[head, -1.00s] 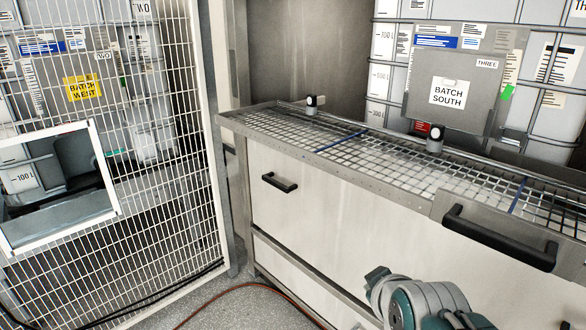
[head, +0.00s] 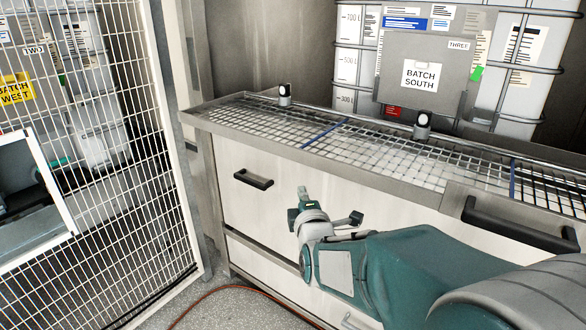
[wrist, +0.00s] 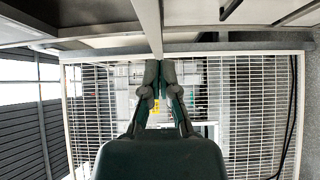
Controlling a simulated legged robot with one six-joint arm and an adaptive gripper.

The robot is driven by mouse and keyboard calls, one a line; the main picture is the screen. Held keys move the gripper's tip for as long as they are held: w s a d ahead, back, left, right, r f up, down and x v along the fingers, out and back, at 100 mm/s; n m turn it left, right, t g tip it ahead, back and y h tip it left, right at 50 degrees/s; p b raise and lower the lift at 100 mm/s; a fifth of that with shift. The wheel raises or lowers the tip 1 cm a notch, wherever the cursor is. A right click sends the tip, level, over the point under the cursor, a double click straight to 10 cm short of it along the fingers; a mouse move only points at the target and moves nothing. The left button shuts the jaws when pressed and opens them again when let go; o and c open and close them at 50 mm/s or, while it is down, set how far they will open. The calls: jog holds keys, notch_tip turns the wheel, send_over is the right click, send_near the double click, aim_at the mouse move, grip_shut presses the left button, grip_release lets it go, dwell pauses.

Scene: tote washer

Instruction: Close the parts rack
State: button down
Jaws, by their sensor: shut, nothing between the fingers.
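What I take to be the parts rack is the long metal mesh tray (head: 365,152) along the top of the pale cabinet in the head view. Blue strips cross its mesh. A big black handle (head: 520,225) sits on a metal plate at its right front. I cannot tell how far open the rack is. My gripper (wrist: 160,65) is shut and empty in the wrist view, pointing toward the wire fence. In the head view my arm reaches left, in front of the cabinet and below the tray; its end is left of the big handle and apart from it.
The cabinet front (head: 245,215) carries a smaller black handle (head: 253,179). A wire fence (head: 140,190) with a white-framed opening stands at left. A grey panel reading "BATCH SOUTH" (head: 425,50) hangs on a white tank behind. A red hose (head: 215,290) lies on the floor.

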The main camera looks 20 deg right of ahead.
jog(key=w+d, duration=0.4)
jog(key=w, duration=0.5)
jog(key=shift+w, duration=0.4)
